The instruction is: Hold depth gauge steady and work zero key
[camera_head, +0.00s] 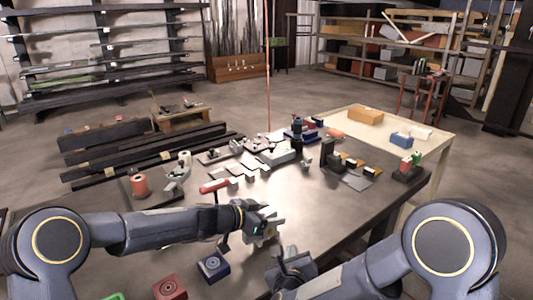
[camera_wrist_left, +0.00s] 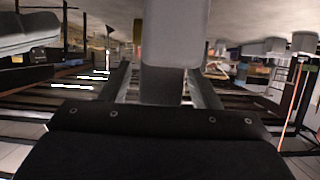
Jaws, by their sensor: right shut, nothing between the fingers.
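My left gripper (camera_head: 268,228) is over the near middle of the table, with a grey and yellowish part at its fingers. In the left wrist view a pale grey block, apparently the depth gauge (camera_wrist_left: 172,35), stands between the two fingers (camera_wrist_left: 165,88), which close on it from both sides. Its face and zero key cannot be made out. My right gripper (camera_head: 290,262) is just below the left one in the head view, shut and empty, close to the held part but apparently apart from it.
A blue block (camera_head: 213,266) and a red block (camera_head: 170,288) lie on the dark table (camera_head: 330,215) near its front. A red-handled tool (camera_head: 214,186) and an orange spool (camera_head: 140,184) are at left. Several devices crowd the back; the right front of the table is bare.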

